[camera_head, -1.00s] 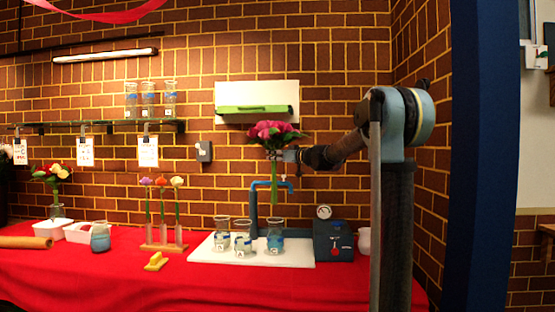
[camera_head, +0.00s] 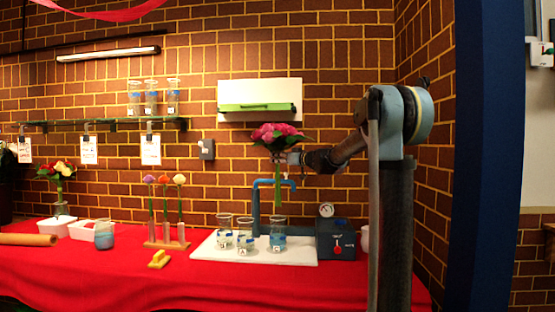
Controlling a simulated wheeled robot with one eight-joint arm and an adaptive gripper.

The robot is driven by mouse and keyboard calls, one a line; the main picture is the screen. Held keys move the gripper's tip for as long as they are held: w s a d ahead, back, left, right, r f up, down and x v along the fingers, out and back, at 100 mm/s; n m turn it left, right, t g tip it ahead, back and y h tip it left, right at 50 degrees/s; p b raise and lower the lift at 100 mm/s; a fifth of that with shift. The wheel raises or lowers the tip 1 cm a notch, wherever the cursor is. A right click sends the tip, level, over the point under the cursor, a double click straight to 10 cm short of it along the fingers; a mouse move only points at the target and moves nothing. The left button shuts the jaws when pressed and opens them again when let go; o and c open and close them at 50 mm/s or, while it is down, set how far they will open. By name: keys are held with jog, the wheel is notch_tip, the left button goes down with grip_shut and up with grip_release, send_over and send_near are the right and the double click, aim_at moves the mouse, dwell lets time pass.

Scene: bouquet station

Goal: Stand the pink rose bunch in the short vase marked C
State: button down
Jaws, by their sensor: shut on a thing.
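The pink rose bunch (camera_head: 276,132) is upright, with pink blooms, dark green leaves and green stems hanging below. My gripper (camera_head: 288,157) is shut on the bunch just under its blooms and holds it above the white board. Three short glass vases stand below on the board: a left vase (camera_head: 224,228), a middle vase (camera_head: 244,238) and a right vase (camera_head: 277,235) with blue in it. Each has a small white label, too small to read surely, so I cannot tell which is C. The stem ends hang apart from and above the right vase.
A blue tap (camera_head: 256,200) rises behind the vases. A dark box with a gauge (camera_head: 335,238) stands right of the white board (camera_head: 297,255). A rack with three single flowers (camera_head: 165,245) and a yellow object (camera_head: 159,259) are to the left.

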aim_at(280, 200)
jog(key=shift+f, duration=9.8)
jog(key=c, duration=1.4)
grip_release()
jog(key=shift+o, duration=0.2)
